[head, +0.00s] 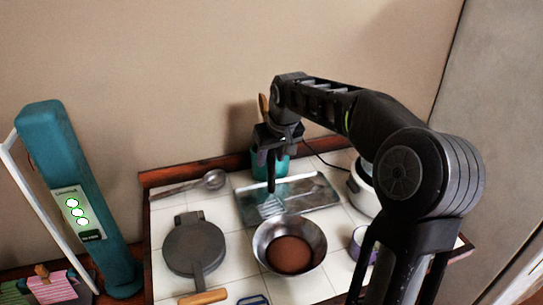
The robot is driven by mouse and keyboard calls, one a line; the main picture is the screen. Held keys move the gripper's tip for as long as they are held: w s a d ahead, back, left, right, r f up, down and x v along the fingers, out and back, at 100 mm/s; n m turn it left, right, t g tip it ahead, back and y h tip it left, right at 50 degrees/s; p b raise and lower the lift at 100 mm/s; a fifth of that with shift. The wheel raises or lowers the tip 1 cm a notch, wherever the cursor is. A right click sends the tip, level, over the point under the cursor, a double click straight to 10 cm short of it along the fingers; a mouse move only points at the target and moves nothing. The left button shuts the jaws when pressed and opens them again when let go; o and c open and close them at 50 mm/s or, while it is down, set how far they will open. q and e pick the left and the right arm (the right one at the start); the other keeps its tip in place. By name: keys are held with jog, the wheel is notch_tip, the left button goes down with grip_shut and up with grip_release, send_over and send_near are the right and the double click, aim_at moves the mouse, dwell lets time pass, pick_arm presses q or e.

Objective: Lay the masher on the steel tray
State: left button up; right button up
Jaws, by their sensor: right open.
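The steel tray (312,190) lies on the white tiled top, behind the steel bowl. A slotted metal head, probably the masher (270,206), shows at the tray's left front part. A dark upright piece stands right above it, under my right gripper; I cannot tell whether this is the masher's handle or a gripper finger. My right gripper (275,142) is open and points down over the tray's left part, in front of a teal crock. Its fingertips are hard to make out against the dark piece. My left gripper is not in view.
A steel bowl with brown contents (290,252) stands in front of the tray. A round dark pan (194,246) and a ladle (213,180) lie to the left. The teal crock (281,163) is behind, a white cooker (361,193) to the right. A tall teal device (68,170) stands far left.

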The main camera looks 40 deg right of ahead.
jog(key=b+v, duration=0.1)
jog(key=v, duration=1.1)
jog(key=shift+r, duration=0.15)
jog(key=shift+s, duration=0.1)
dwell(0.5)
